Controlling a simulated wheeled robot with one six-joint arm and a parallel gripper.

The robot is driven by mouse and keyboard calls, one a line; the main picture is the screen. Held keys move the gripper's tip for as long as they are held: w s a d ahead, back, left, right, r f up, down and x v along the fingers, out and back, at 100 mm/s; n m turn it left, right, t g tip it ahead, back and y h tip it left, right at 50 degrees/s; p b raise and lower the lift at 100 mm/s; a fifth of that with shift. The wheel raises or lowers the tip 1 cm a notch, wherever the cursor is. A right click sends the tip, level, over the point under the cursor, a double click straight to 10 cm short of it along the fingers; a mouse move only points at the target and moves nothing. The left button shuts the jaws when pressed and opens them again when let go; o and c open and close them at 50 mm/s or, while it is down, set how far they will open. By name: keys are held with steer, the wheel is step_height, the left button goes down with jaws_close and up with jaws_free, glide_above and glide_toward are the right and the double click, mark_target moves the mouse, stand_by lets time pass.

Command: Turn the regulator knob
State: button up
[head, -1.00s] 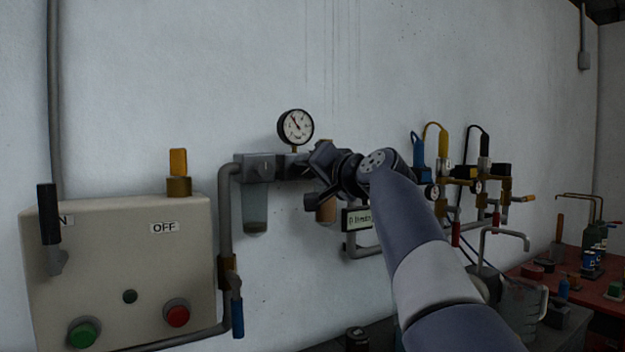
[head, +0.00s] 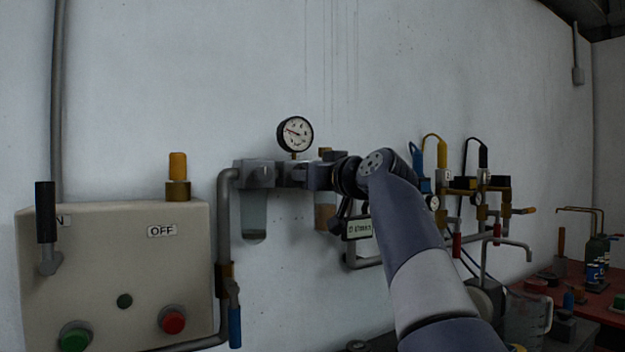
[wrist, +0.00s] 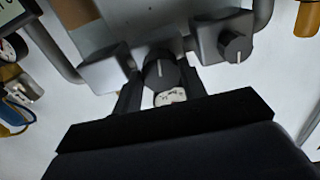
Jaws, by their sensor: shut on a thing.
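The regulator knob (wrist: 162,72) is a round dark grey knob with a white mark line, on the middle block of a pipe-mounted unit. In the wrist view my gripper (wrist: 160,78) has one finger on each side of it and is shut on it. In the head view my gripper (head: 325,177) is at the unit and hides the knob. A round white pressure gauge (head: 295,134) stands above the unit, its needle pointing left and slightly up. Part of the gauge (wrist: 170,97) shows between the fingers in the wrist view.
A similar knob (wrist: 235,46) sits on the neighbouring block. A bowl (head: 254,218) hangs below the left block. A beige box (head: 100,250) with green and red buttons is at left. Valves with coloured handles (head: 442,152) are to the right of my arm.

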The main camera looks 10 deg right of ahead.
steer(key=shift+f, duration=0.15)
stand_by(0.4)
steer(key=o, duration=1)
steer(key=shift+c, duration=0.2)
steer(key=b+v, duration=0.2)
steer(key=v, duration=0.8)
steer(key=shift+s+d, duration=0.15)
steer(key=shift+s, duration=0.2)
steer(key=p+x, duration=0.2)
steer(key=x, duration=0.9)
